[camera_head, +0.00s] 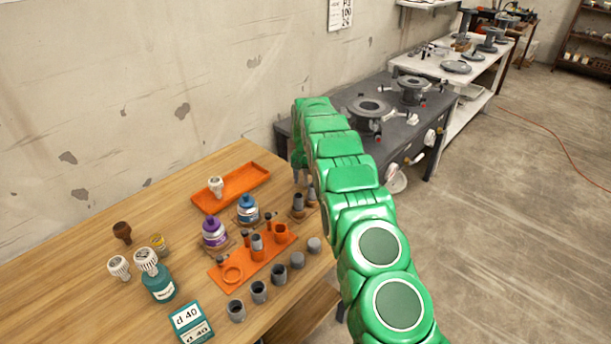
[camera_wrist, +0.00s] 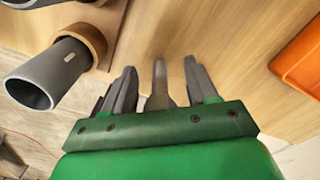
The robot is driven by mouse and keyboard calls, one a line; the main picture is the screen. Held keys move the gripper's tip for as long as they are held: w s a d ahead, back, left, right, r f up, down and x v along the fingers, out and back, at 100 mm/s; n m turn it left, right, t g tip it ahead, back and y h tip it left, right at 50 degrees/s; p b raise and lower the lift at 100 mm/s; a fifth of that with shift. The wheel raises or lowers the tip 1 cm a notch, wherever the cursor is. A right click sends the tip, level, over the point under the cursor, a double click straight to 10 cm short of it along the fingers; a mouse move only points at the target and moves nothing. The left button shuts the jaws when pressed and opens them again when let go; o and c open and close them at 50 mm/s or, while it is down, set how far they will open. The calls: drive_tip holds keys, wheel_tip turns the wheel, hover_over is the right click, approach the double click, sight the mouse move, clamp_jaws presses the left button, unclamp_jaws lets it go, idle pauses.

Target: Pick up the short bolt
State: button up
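My gripper (camera_wrist: 160,65) shows in the wrist view with its grey fingers apart. A slim grey-brown upright piece (camera_wrist: 159,82), which may be the short bolt, stands between them. Gaps show on both sides of it, so the fingers do not appear to touch it. Its lower end is hidden by my gripper's body. In the head view my green arm reaches to the back right edge of the wooden table, with the fingertips (camera_head: 303,175) just above it. I cannot make out the short bolt there.
In the wrist view a grey pipe (camera_wrist: 45,75) in a brown ring lies close on the left, and an orange tray edge (camera_wrist: 300,60) is on the right. The head view shows the orange tray (camera_head: 240,185), bottles, and several grey fittings on the table (camera_head: 60,270).

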clamp_jaws()
